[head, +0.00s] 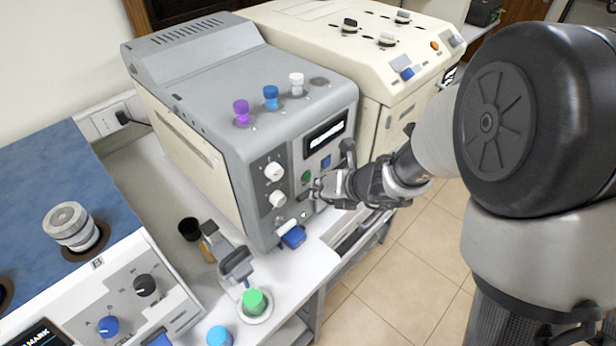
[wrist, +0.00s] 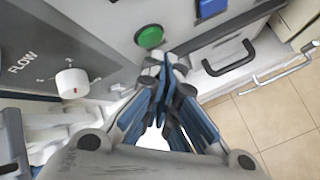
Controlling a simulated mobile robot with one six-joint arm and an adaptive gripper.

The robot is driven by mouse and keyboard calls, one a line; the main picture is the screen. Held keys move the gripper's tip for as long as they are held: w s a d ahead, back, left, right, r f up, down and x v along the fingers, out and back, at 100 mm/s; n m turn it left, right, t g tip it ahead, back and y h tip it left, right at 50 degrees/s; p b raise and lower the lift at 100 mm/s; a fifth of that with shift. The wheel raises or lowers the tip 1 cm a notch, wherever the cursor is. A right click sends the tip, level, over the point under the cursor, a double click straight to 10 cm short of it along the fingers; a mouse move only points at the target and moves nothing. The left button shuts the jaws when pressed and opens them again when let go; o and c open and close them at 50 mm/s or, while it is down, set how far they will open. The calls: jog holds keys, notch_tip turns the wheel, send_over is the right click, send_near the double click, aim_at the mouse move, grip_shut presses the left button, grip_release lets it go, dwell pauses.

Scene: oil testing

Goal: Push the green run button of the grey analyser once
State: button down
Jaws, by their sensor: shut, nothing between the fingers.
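The grey analyser (head: 215,85) stands on the white bench in the head view. Its green run button (head: 306,176) is on the front panel, below the dark display. In the wrist view the green button (wrist: 149,37) is round and fully visible, just beyond and slightly left of my fingertips. My gripper (head: 312,191) is shut and empty, pointing at the front panel. In the wrist view my gripper's closed tips (wrist: 166,60) are close to the button's lower right. I cannot tell whether they touch the panel; they do not cover the button.
White knobs (head: 274,171) are left of the green button, and a blue button (head: 326,161) is to its upper right. A dark handle (wrist: 230,57) lies right of my gripper in the wrist view. A cream machine (head: 350,45) stands behind. A green-capped item (head: 254,302) sits in front.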

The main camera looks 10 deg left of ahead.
jog(key=s+d, duration=0.1)
jog(key=d, duration=0.1)
jog(key=s+d, duration=0.2)
dwell(0.5)
dwell(0.7)
